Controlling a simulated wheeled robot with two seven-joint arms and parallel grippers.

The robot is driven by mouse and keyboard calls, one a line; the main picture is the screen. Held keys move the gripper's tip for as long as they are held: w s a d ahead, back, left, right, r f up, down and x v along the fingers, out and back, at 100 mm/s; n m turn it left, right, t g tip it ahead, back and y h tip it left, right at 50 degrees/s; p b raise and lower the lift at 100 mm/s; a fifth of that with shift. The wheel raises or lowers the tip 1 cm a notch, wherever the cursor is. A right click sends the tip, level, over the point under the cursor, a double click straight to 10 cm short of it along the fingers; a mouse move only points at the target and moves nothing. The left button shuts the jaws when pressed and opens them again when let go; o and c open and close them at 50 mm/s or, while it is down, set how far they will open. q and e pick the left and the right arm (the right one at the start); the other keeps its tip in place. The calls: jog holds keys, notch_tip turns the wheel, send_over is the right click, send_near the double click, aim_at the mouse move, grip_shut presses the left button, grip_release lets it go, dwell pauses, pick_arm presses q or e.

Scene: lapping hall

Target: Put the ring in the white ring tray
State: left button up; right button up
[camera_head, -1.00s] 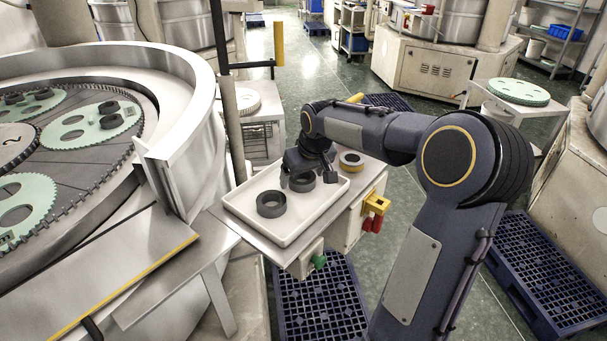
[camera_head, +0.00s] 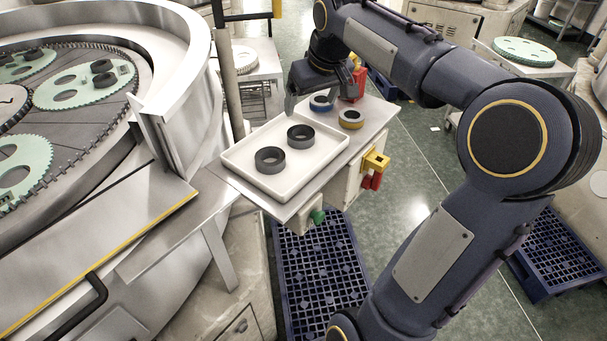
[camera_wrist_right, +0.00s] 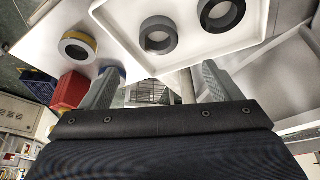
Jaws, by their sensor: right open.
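The white ring tray (camera_head: 240,155) stands on a small side table. Two dark grey rings, a nearer one (camera_head: 270,160) and a farther one (camera_head: 300,137), lie flat and apart inside it. Both also show in the right wrist view, one (camera_wrist_right: 158,35) left of the other (camera_wrist_right: 221,14). My right gripper (camera_head: 324,92) is open and empty, above the tray's far end; its spread fingers (camera_wrist_right: 159,85) have nothing between them in the wrist view. A ring with a blue band (camera_head: 321,103) and one with a yellow band (camera_head: 351,119) lie on the table outside the tray. My left gripper is out of view.
The side table (camera_head: 375,122) carries a yellow and red fitting (camera_head: 374,168) and a green knob (camera_head: 318,216) on its sides. The lapping machine (camera_head: 180,70) with green carriers fills the left. A blue pallet (camera_head: 315,270) lies on the floor in front.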

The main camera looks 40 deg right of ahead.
jog(key=s+a+f+y, duration=0.2)
jog(key=s+a+f, duration=0.4)
jog(key=s+a, duration=0.4)
jog(key=s+a+f+t+y, duration=0.1)
jog(key=s+a+f+y, duration=0.1)
jog(key=s+a+f, duration=0.5)
jog(key=s+a, duration=0.3)
jog(key=shift+s+y, duration=0.25)
jog(key=shift+y, duration=0.05)
jog(key=shift+n, duration=0.3)
